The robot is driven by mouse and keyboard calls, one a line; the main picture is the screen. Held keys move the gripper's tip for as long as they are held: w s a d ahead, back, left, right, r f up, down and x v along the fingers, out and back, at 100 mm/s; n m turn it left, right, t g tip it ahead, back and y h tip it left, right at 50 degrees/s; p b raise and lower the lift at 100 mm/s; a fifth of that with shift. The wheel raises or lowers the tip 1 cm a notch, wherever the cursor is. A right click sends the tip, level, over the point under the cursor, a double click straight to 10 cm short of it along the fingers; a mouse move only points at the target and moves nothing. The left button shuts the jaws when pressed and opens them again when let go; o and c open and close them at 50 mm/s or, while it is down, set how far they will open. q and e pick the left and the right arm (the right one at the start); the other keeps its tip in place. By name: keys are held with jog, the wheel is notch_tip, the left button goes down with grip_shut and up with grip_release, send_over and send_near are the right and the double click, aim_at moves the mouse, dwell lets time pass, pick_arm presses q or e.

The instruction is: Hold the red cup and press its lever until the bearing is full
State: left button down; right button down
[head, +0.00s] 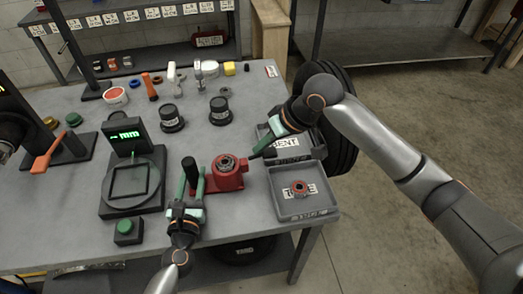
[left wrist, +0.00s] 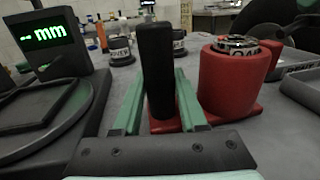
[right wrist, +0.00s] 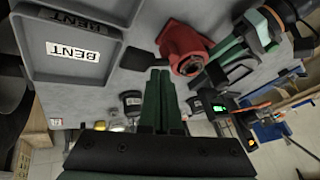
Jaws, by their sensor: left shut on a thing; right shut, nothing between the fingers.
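The red cup (head: 235,183) stands on the grey table with a metal bearing (head: 226,162) in its top. The cup also shows in the left wrist view (left wrist: 224,85) and the right wrist view (right wrist: 178,40). Its black-handled lever (head: 189,166) stands left of the cup and is upright in the left wrist view (left wrist: 156,65). My left gripper (head: 190,180) is shut on the lever handle, one green finger on each side. My right gripper (head: 256,154) is shut and empty just right of the cup, apart from it. Whether the bearing is full cannot be seen.
A grey tray (head: 318,212) right of the cup holds an orange-rimmed bearing (head: 298,188). A tray labelled BENT (head: 318,152) lies behind it, under my right arm. A gauge with a green "-- mm" display (head: 124,136) stands left. Black pots (head: 171,120) stand behind.

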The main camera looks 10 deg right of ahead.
jog(key=shift+s+d+f, duration=0.1)
jog(key=shift+d+f, duration=0.1)
jog(key=shift+f, duration=0.35)
jog(key=shift+d+f, duration=0.15)
jog(key=shift+f, duration=0.35)
dwell(0.8)
jog(key=shift+a+r, duration=0.25)
jog(key=shift+r, duration=0.55)
jog(key=shift+a+r, duration=0.25)
jog(key=shift+r, duration=0.5)
jog(key=shift+a+r, duration=0.25)
jog(key=shift+r, duration=0.55)
jog(key=shift+a+r, duration=0.25)
jog(key=shift+r, duration=0.6)
jog(key=shift+a+r, duration=0.25)
jog(key=shift+r, duration=0.55)
dwell(0.5)
jog(key=r+m+t, duration=0.1)
jog(key=m, duration=0.6)
jog(key=r+m+t+h, duration=0.1)
jog(key=m, duration=0.7)
jog(key=a+r+m+t+h, duration=0.1)
jog(key=m, duration=0.6)
jog(key=shift+r, duration=0.35)
